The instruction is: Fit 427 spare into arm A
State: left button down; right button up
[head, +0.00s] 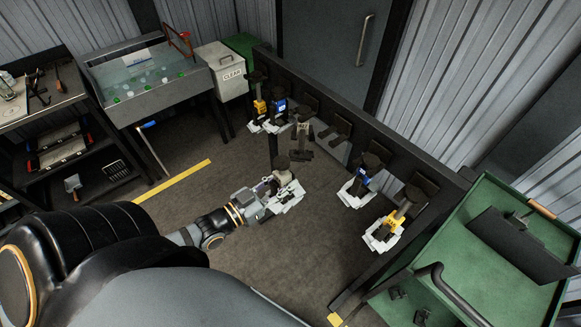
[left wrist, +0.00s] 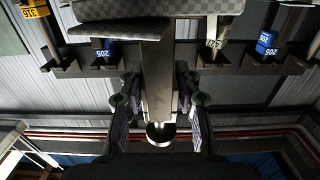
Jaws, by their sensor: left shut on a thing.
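My left gripper (head: 272,192) is shut on a pale piece with a dark top (head: 282,173), which I take to be the 427 spare; no number on it is readable. In the left wrist view the fingers (left wrist: 158,115) close on its grey upright post (left wrist: 158,85), below a broad patterned plate (left wrist: 150,9). It is held in front of the rack, apart from it. A dull beige piece numbered 427 (head: 303,130) sits on the rack; it also shows in the left wrist view (left wrist: 212,44). No mark for arm A is legible. My right gripper is out of view.
The dark rack (head: 330,100) holds yellow and blue pieces on either side of an empty-looking bracket (head: 337,130). A green cart (head: 500,260) stands at right. A water tank (head: 150,80), a bin marked CLEAN (head: 222,70) and shelves stand left. Floor before the rack is clear.

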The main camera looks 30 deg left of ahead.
aim_at(272, 189)
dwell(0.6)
pick_arm(q)
jog(key=shift+s+a+r+p, duration=0.1)
jog(key=shift+s+a+p, duration=0.05)
jog(key=shift+s+p, duration=0.3)
jog(key=shift+p+v, duration=1.35)
jog(key=shift+v, duration=0.65)
jog(key=shift+p+v, duration=0.65)
jog(key=shift+v, duration=0.55)
jog(key=shift+p+v, duration=0.3)
jog(key=shift+v, duration=1)
